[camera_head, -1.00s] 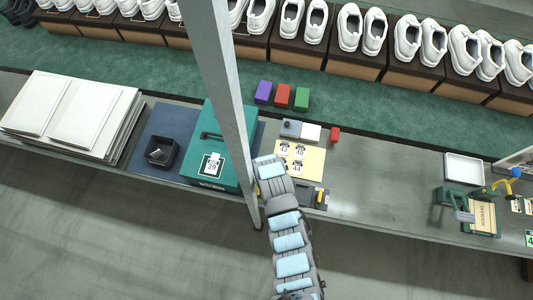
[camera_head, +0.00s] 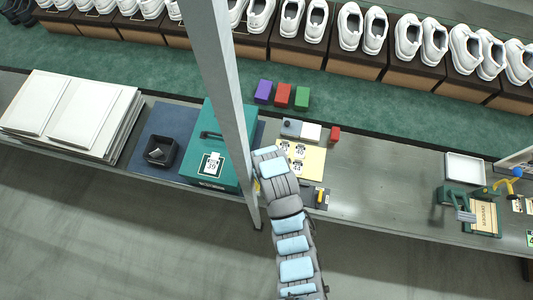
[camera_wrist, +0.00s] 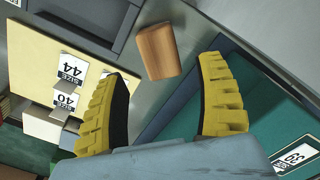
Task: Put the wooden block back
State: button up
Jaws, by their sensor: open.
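The wooden block (camera_wrist: 158,52), brown with visible grain, lies on the grey bench top just beyond the fingertips in the wrist view. My gripper (camera_wrist: 166,78) has its two ribbed yellow fingers spread wide, with nothing between them, and the block shows in line with the gap. I cannot tell how far above the block the fingers are. In the head view my arm and the grey post hide the block and most of the gripper.
The teal box (camera_head: 216,165) with a 39 label stands left of the post. A pale yellow board (camera_head: 308,158) with number cards lies right of the arm.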

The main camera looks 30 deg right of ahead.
jog(key=shift+r+p, duration=1)
jog(key=shift+r, duration=2)
jog(key=shift+s+d, duration=0.1)
